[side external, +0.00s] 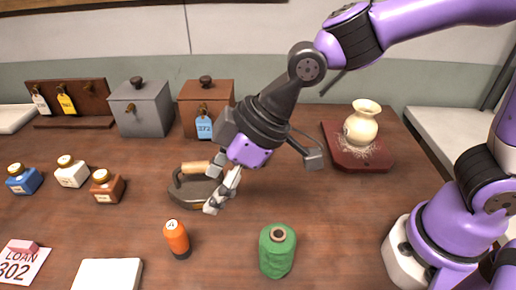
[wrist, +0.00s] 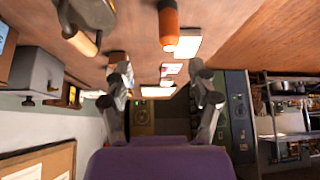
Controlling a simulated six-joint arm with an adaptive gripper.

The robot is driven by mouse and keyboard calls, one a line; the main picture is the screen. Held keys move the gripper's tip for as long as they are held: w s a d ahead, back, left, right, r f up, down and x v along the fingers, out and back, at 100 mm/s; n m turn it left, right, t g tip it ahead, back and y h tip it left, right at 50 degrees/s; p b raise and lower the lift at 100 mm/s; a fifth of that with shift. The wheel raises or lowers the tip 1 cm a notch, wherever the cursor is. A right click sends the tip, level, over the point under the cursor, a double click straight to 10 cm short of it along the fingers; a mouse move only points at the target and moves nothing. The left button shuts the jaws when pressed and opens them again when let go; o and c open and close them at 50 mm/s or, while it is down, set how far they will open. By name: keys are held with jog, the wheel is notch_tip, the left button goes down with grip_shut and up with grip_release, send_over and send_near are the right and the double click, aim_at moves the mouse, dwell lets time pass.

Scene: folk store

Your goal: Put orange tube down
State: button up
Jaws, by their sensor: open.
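The orange tube (side external: 176,236) stands on the wooden table near the front, with a pale top and a dark band at its base. It also shows at the top of the wrist view (wrist: 168,26). My gripper (side external: 214,204) is above the table, to the right of and higher than the tube in the side view, apart from it. In the wrist view my gripper (wrist: 160,74) has its two fingers spread with nothing between them.
A dark iron with a wooden handle (side external: 196,190) sits just behind my gripper. A green thread spool (side external: 277,252) stands at front right. Ink bottles (side external: 72,172) are at left, boxes (side external: 143,108) at the back, and a vase (side external: 363,124) stands on a red board.

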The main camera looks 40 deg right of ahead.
jog(key=s+d+r+m+h, duration=0.1)
jog(key=s+d+m, duration=0.1)
jog(key=d, duration=0.5)
jog(key=s+d+r+m+t+h, duration=0.1)
jog(key=s+d+m+h, duration=0.1)
jog(key=d+m, duration=0.3)
jog(key=s+d+r+m+h, duration=0.2)
jog(key=s+d+m, duration=0.1)
jog(key=d, duration=0.6)
jog(key=shift+d, duration=0.25)
jog(key=shift+r, duration=0.1)
